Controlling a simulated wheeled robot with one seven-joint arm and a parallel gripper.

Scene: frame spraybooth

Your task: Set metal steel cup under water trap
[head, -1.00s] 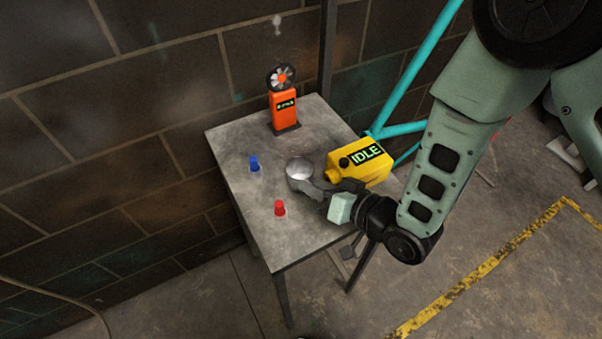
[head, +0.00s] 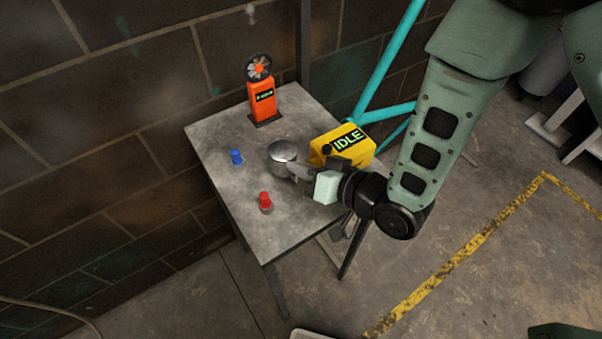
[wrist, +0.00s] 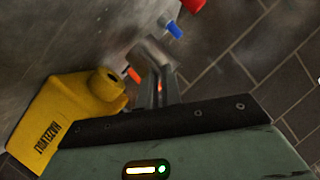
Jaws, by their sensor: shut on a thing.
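The metal steel cup (head: 283,156) is at the middle of the grey table, held at its side by my gripper (head: 303,173). It looks upright or slightly tilted; I cannot tell whether its base is clear of the tabletop. In the wrist view my gripper's fingers (wrist: 160,88) reach toward a blurred grey shape that seems to be the cup (wrist: 148,54). A small pale fitting (head: 250,12) on the brick wall at the top of the head view may be the water trap; it is too small to be sure.
On the table (head: 225,135) stand an orange fan meter (head: 264,100), a blue item (head: 237,157) and a red item (head: 266,201).

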